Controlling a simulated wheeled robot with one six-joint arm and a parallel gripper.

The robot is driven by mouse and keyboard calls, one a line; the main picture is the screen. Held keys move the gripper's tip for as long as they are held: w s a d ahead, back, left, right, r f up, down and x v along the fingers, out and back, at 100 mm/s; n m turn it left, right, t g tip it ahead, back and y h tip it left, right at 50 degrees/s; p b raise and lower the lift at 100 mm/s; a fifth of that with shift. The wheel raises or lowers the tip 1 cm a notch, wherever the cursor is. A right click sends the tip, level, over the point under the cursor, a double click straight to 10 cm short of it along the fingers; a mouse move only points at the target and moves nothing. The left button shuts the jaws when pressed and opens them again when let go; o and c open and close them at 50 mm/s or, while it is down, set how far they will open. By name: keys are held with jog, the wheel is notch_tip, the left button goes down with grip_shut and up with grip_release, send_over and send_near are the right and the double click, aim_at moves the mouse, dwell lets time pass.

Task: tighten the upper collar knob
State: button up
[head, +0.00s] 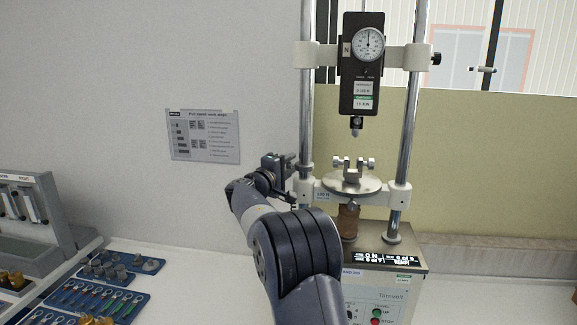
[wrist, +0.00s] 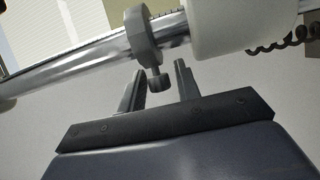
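The test stand's left post (head: 307,100) carries a grey collar (head: 305,169) just above the lower white crosshead block. In the wrist view the grey ring collar (wrist: 143,38) wraps the shiny post, and its small grey knob (wrist: 158,82) sticks out toward my gripper. My gripper (wrist: 160,74) is open, with one finger on each side of the knob. Gaps show between the knob and both fingers. In the head view my gripper (head: 283,164) is beside the left post at collar height; the knob is too small to tell there.
The white crosshead block (wrist: 235,22) is close to the right of the collar. A force gauge (head: 362,65) hangs between the posts, above a round plate (head: 352,185) with a fixture. Blue trays (head: 122,266) of parts lie on the bench at left.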

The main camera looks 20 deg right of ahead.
grip_shut()
